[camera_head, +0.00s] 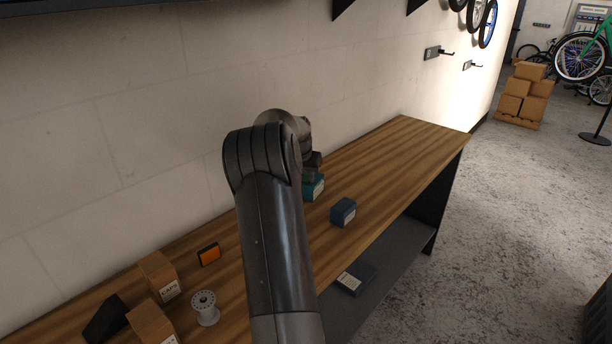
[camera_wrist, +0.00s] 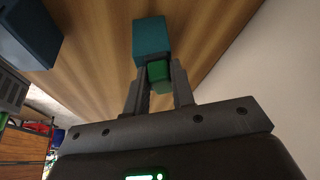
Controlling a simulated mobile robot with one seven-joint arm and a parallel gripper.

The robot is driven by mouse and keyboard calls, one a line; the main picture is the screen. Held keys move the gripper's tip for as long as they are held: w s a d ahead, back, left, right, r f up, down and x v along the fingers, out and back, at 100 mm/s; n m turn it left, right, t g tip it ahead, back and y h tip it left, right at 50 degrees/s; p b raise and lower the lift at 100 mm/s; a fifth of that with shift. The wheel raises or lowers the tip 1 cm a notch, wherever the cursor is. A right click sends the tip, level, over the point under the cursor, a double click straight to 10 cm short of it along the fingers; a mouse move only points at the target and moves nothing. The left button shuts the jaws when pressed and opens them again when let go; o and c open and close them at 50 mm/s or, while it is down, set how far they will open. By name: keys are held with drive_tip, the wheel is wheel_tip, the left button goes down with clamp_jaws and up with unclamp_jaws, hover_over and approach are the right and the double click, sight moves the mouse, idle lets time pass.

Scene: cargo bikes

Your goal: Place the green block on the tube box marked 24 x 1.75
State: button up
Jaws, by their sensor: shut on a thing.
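My gripper (camera_wrist: 161,82) is shut on a green block (camera_wrist: 159,72), held between its two fingertips. A teal box (camera_wrist: 151,36) is just beyond the block in the wrist view. In the head view this teal box (camera_head: 315,189) stands on the bench right below my gripper (camera_head: 313,166). I cannot tell whether the block touches the box. A dark blue box (camera_head: 343,211) stands apart, nearer the bench's front edge; it also shows at the upper left of the wrist view (camera_wrist: 30,32). The print on both boxes is too small to read. My arm hides part of the bench.
The wooden bench (camera_head: 405,160) runs along the wall and is clear at its far end.

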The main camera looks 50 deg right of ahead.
drive_tip(key=o, duration=0.9)
drive_tip(key=shift+f, duration=0.15)
drive_tip(key=shift+o, duration=0.2)
drive_tip(key=v, duration=1.2)
drive_tip(key=s+a+r+n+t+y, duration=0.1)
drive_tip(key=s+a+r+n, duration=0.1)
drive_tip(key=a, duration=0.8)
drive_tip(key=s+a+r+n+t+y, duration=0.1)
drive_tip(key=s+a+r+n, duration=0.15)
drive_tip(key=a, duration=0.65)
drive_tip(key=s+a+r+n+t, duration=0.1)
drive_tip(key=a+r+n, duration=0.15)
drive_tip(key=a, duration=0.75)
drive_tip(key=s+a+f+n+y, duration=0.1)
drive_tip(key=s+a+f+n, duration=0.2)
drive_tip(key=s+a, duration=0.6)
drive_tip(key=s+a+f+n+t+y, duration=0.1)
drive_tip(key=s+a+f+n, duration=0.2)
drive_tip(key=s+a, duration=0.6)
drive_tip(key=a, duration=0.3)
drive_tip(key=shift+s+n, duration=0.25)
drive_tip(key=shift+n, duration=0.05)
drive_tip(key=shift+f, duration=0.1)
